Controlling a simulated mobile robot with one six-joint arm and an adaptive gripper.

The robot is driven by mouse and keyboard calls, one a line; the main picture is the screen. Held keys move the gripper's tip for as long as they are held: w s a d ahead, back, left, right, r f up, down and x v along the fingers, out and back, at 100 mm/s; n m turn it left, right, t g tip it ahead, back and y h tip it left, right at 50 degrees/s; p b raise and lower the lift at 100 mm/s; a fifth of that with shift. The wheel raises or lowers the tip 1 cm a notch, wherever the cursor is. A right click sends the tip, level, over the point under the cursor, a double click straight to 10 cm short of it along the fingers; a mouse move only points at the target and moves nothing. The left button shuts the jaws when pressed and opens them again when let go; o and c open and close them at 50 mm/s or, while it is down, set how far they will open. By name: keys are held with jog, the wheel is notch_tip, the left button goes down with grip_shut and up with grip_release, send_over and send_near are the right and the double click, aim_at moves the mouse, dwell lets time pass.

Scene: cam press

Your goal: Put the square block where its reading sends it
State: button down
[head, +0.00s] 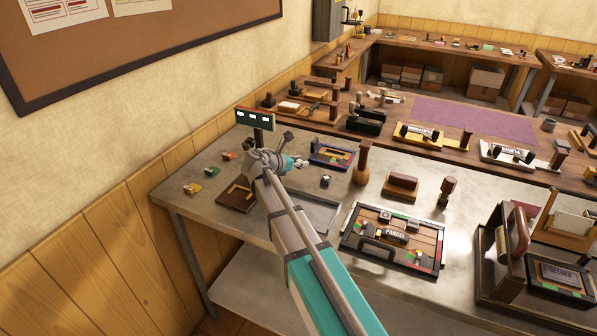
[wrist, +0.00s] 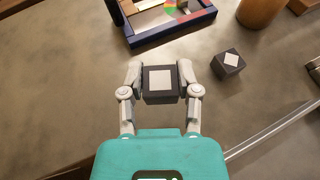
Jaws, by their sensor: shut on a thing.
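My gripper (wrist: 160,78) is shut on the square block (wrist: 160,84), a dark block with a pale square on its top face. The fingers are on its left and right sides. In the head view my gripper (head: 301,163) is over the metal bench; I cannot make out the held block there. A dark block with a white diamond (wrist: 229,62) stands right of the gripper, also seen in the head view (head: 325,181).
A blue-rimmed tray (head: 332,164) lies just beyond my gripper, its rim also in the wrist view (wrist: 172,33). A brown wooden frame (head: 232,204) and several small coloured pieces (head: 192,188) lie left. A turned wooden handle (head: 361,165) and a black-framed PARCEL tray (head: 358,243) are right.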

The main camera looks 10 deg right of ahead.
aim_at(299, 175)
jog(key=shift+f, duration=0.1)
jog(key=shift+w+f+b, duration=0.4)
jog(key=shift+f+b, duration=0.05)
jog(key=shift+b, duration=0.1)
jog(key=shift+f+b, duration=1.45)
jog(key=shift+f, duration=0.15)
jog(key=shift+c, duration=1.6)
grip_release()
